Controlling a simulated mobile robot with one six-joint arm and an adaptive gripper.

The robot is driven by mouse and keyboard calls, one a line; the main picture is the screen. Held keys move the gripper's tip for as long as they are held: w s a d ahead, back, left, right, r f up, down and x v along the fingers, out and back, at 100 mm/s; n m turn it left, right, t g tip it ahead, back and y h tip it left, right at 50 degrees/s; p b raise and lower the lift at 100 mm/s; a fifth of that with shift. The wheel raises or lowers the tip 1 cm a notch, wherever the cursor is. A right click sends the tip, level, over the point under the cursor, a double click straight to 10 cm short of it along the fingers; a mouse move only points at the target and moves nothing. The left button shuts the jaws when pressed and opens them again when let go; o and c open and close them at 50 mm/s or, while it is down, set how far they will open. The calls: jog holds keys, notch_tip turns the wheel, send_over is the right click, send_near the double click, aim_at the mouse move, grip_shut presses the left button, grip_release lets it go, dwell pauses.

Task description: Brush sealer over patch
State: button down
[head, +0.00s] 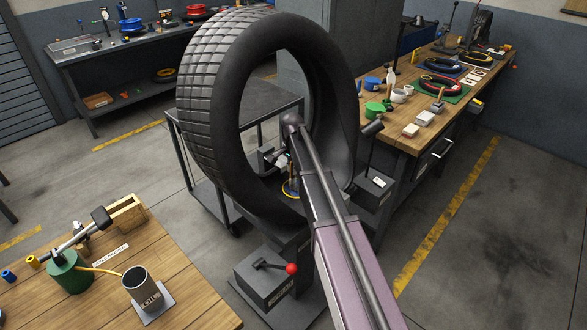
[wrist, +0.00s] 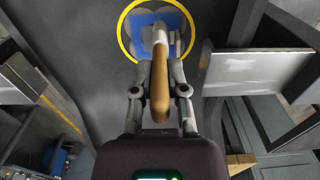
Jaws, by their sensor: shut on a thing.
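The big black tyre (head: 205,110) stands upright on a stand in the head view, and my arm reaches into its opening. In the wrist view a yellow ring (wrist: 122,38) is marked on the dark inner wall. My gripper (wrist: 160,72) is shut on a brush with a wooden handle (wrist: 160,98). The brush head lies over the ringed area; I cannot tell whether it touches. My gripper also shows small inside the tyre (head: 275,158), with part of the yellow ring (head: 289,190) below it.
A control box with a red-knobbed lever (head: 290,268) sits at the tyre stand's foot. The left wooden bench (head: 95,300) bears a green pot (head: 70,272) and a dark grey can (head: 142,288). A crowded bench (head: 400,145) stands at right. Floor beyond it is clear.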

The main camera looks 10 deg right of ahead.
jog(key=shift+r+p, duration=3)
jog(key=shift+r, duration=0.05)
jog(key=shift+r+p, duration=1.5)
jog(key=shift+p, duration=0.05)
